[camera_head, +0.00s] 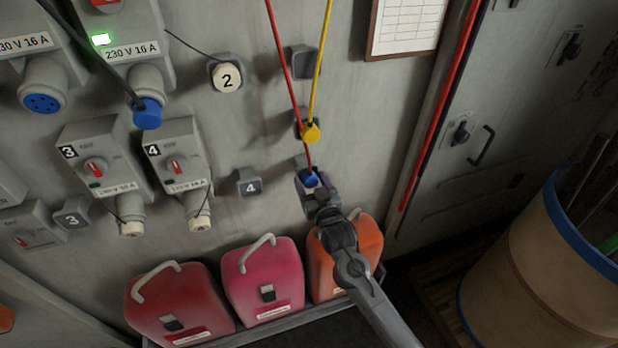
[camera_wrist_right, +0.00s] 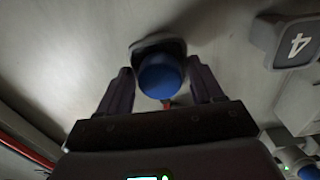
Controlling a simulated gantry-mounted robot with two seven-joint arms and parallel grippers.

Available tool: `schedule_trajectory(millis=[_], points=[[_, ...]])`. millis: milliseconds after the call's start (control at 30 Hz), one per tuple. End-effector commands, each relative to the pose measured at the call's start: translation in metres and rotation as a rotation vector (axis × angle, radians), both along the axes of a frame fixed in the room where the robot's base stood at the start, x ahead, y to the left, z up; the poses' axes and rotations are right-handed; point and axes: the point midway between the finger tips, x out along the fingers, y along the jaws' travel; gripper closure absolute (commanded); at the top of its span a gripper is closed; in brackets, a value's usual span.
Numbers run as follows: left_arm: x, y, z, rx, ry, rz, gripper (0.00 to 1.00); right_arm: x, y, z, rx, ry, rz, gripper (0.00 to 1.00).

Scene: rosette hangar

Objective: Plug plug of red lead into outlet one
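The blue plug (camera_head: 310,180) of the red lead (camera_head: 281,50) sits at a grey wall holder below the yellow plug (camera_head: 311,132). My right gripper (camera_head: 312,188) is at this blue plug. In the right wrist view the blue plug (camera_wrist_right: 160,78) lies between my two fingers, which stand apart with a narrow gap on each side. The holder's dark rim shows behind it. At upper left, a box marked 230 V 16 A has an empty blue outlet (camera_head: 41,96); its number is out of frame, so I cannot tell whether it is outlet one. My left gripper is not in view.
The neighbouring outlet has a blue plug (camera_head: 147,113) with a black lead and a lit green light. The yellow lead (camera_head: 320,60) hangs close to the red one. Switch boxes 3 (camera_head: 92,165) and 4 (camera_head: 176,163) stick out below. Red and orange canisters (camera_head: 264,280) stand beneath.

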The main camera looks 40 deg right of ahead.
Motion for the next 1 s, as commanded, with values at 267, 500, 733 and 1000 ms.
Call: schedule_trajectory(millis=[267,500,733,1000], points=[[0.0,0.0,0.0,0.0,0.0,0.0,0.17,0.0,0.0,0.0,0.0,0.0,0.0,0.78],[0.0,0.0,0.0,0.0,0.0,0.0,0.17,0.0,0.0,0.001,0.0,-0.001,0.0,1.0],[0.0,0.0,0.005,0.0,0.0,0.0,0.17,-0.005,0.002,0.001,0.0,0.001,0.0,1.0],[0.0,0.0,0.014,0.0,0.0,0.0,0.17,-0.016,0.005,0.002,0.0,0.0,0.0,1.0]])
